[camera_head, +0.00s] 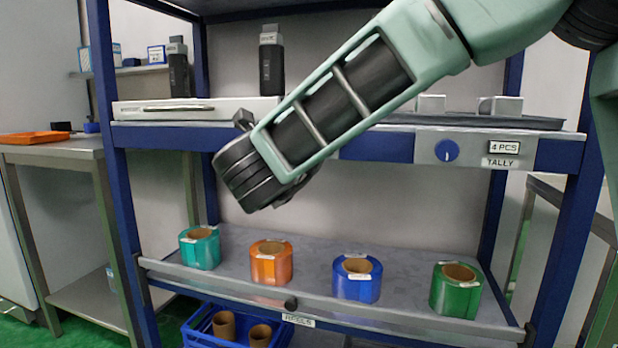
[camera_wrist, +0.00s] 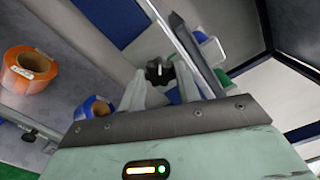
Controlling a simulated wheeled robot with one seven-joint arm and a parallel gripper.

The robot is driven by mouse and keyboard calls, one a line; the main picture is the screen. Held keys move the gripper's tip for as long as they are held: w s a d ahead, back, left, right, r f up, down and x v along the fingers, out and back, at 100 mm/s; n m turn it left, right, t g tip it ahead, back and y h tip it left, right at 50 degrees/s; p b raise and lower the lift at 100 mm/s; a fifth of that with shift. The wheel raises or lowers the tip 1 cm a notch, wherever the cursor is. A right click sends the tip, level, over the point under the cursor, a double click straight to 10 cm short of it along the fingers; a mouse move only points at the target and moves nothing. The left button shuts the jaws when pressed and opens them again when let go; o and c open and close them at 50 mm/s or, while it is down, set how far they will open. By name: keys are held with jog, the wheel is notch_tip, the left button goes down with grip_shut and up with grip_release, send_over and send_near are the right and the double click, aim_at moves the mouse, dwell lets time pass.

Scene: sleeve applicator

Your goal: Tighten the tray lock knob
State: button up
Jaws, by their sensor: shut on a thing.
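In the wrist view, a black knob (camera_wrist: 158,71) with a pale mark on its face sits on a grey plate on the blue shelf front. My gripper (camera_wrist: 159,80) has its two pale fingers on either side of the knob, shut on it. In the head view my arm crosses in front of the upper shelf and hides the knob and the fingers. A dark tray (camera_head: 540,121) with metal blocks lies on the upper shelf at right.
A blue dial (camera_head: 446,150) is on the shelf front beside the TALLY label. A teal roll (camera_head: 200,250), an orange roll (camera_head: 270,265), a blue roll (camera_head: 356,285) and a green roll (camera_head: 455,295) stand on the lower shelf. Another black knob (camera_head: 291,303) is on its front rail.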

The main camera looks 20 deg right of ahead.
jog(key=m+b, duration=0.3)
jog(key=b, duration=0.2)
jog(key=m+b, duration=0.3)
jog(key=b, duration=0.3)
jog(key=m+b, duration=0.4)
jog(key=b, duration=0.1)
jog(key=shift+f+b, duration=0.25)
jog(key=shift+b, duration=0.1)
jog(key=shift+r+m, duration=0.15)
jog(key=shift+m, duration=0.15)
jog(key=o, duration=1)
jog(key=p+v, duration=0.4)
jog(key=v, duration=1.3)
jog(key=shift+s+a, duration=0.1)
